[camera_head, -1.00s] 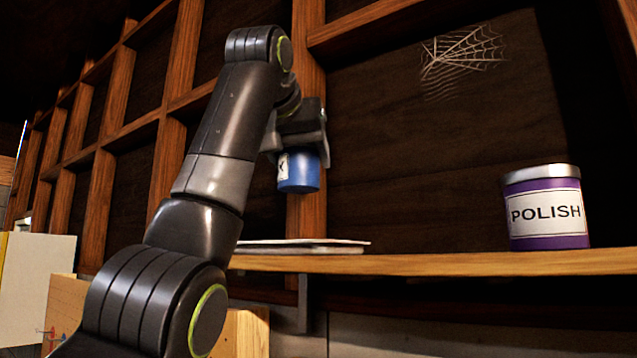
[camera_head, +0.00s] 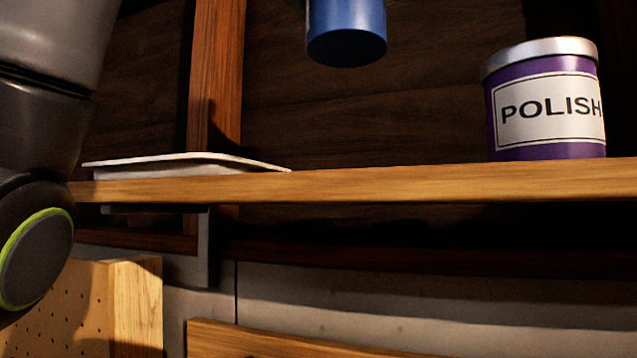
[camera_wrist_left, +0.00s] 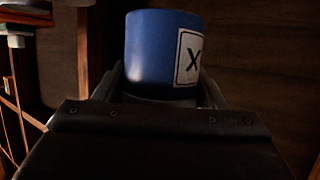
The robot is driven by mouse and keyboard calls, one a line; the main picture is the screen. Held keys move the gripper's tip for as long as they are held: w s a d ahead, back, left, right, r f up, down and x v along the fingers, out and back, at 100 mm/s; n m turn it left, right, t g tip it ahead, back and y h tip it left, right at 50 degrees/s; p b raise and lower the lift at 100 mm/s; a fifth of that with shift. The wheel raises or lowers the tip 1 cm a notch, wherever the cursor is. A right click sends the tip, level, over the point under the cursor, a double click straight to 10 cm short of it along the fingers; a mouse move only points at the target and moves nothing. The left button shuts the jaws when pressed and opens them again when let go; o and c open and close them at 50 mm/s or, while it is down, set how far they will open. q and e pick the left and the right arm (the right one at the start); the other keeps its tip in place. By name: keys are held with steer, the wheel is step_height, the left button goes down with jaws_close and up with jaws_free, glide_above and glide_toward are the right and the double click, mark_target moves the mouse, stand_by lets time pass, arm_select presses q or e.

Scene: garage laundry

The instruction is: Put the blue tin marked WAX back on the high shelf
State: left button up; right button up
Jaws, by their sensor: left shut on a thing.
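The blue tin (camera_head: 347,35) hangs in the air above the high shelf (camera_head: 400,184), at the top of the head view. Its upper part is cut off by the picture edge there. In the left wrist view the blue tin (camera_wrist_left: 150,50) sits between the fingers of my left gripper (camera_wrist_left: 165,90), with a white label showing an X. My left gripper is shut on it. The tin is left of the purple POLISH tin and apart from the shelf board. My right gripper is not in view.
The purple POLISH tin (camera_head: 545,105) stands upright on the shelf at the right. A flat pale thing (camera_head: 190,163) lies on the shelf at the left. The board between them is clear. A wooden post (camera_head: 216,80) rises behind. A pegboard piece (camera_head: 75,310) is below.

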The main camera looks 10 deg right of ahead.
mark_target(371, 49)
arm_select(q)
steer(key=shift+s+d+f, duration=0.2)
steer(key=shift+s+d, duration=0.05)
steer(key=shift+s, duration=0.15)
steer(key=shift+s+f+m+g, duration=0.1)
steer(key=shift+f+m+g, duration=0.2)
steer(key=f, duration=0.4)
steer(key=shift+s+f, duration=0.15)
steer(key=shift+s, duration=0.1)
steer(key=shift+w+f+h, duration=0.2)
steer(key=shift+f+h, duration=0.1)
steer(key=shift+f, duration=0.75)
steer(key=shift+s+f, duration=0.15)
steer(key=shift+f, duration=1.4)
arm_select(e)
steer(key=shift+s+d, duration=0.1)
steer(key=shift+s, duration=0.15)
